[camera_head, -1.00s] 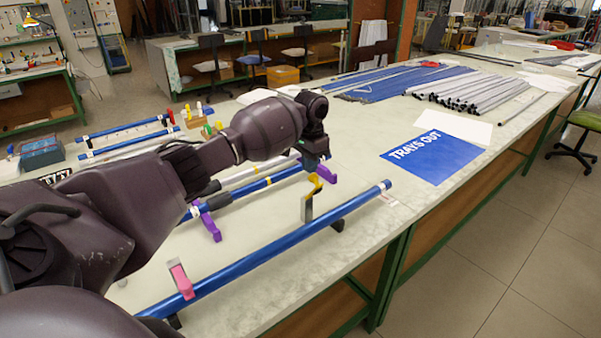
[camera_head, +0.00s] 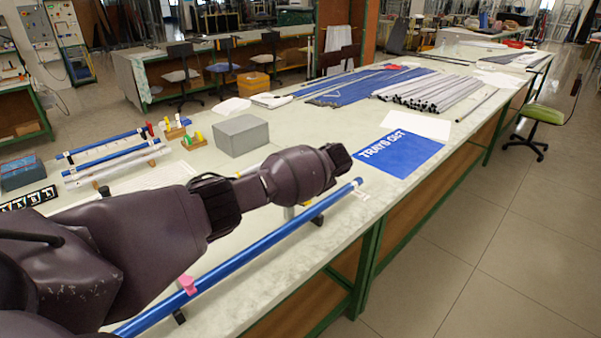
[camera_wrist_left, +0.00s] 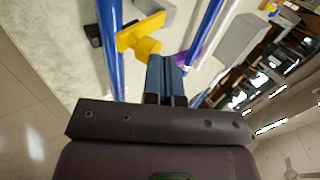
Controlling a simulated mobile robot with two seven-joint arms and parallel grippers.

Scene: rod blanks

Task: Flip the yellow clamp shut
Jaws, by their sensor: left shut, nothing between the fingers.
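The yellow clamp (camera_wrist_left: 142,36) shows in the left wrist view as a flat plate with a rounded lump, beside a long blue rod (camera_wrist_left: 110,55). Its plate reaches the rod's edge; I cannot tell whether it is closed over the rod. My left gripper (camera_wrist_left: 166,62) is shut and empty, its fingertips right next to the clamp's rounded part; contact is unclear.
A grey box (camera_head: 241,136) stands behind the arm. More rods on a rack (camera_head: 115,155) lie at left. A blue sheet (camera_head: 402,154) and a pile of grey rods (camera_head: 435,90) lie farther along the table. A purple clamp (camera_wrist_left: 194,55) is near the fingers.

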